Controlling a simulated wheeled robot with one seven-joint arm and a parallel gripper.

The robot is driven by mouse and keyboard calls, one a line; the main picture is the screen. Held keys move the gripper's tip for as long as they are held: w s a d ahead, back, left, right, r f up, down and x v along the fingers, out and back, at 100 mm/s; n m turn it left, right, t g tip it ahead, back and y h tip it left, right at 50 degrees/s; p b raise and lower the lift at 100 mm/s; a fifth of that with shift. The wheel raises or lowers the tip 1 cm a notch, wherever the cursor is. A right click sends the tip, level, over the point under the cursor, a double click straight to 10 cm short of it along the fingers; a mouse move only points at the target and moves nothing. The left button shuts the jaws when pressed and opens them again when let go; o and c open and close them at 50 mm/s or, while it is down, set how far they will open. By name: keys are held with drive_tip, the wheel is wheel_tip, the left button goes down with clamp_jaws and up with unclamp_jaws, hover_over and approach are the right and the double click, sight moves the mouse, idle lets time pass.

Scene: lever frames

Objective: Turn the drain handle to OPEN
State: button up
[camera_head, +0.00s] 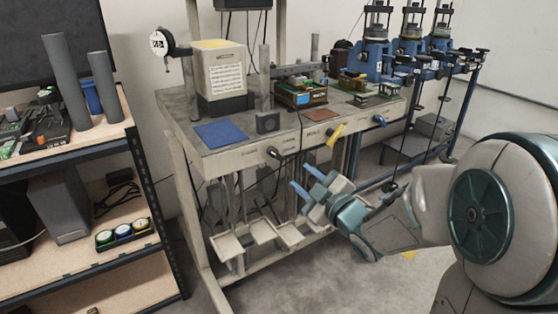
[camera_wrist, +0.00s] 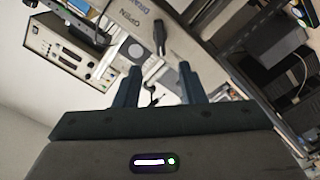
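The front panel of the bench (camera_head: 230,161) carries three lever handles: a black one (camera_head: 273,152) at left, a yellow one (camera_head: 336,133) in the middle and a blue one (camera_head: 380,120) at right. In the wrist view the black handle (camera_wrist: 161,40) shows beside lettering that reads DRAIN and OPEN, upside down. My gripper (camera_head: 306,180) is open and empty, below and right of the black handle, apart from it. In the wrist view, my gripper's two fingers (camera_wrist: 157,72) stand apart, with the black handle beyond the gap between them.
A blue mat (camera_head: 221,133), a small black box (camera_head: 267,122) and a reddish mat (camera_head: 321,114) lie on the bench top. Pedals (camera_head: 262,230) stand below the panel. A shelf unit (camera_head: 147,195) stands at left. The floor (camera_head: 300,285) in front is clear.

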sight(277, 156)
drive_tip(key=x, duration=1.2)
drive_tip(key=shift+s, duration=0.1)
drive_tip(key=c, duration=0.8)
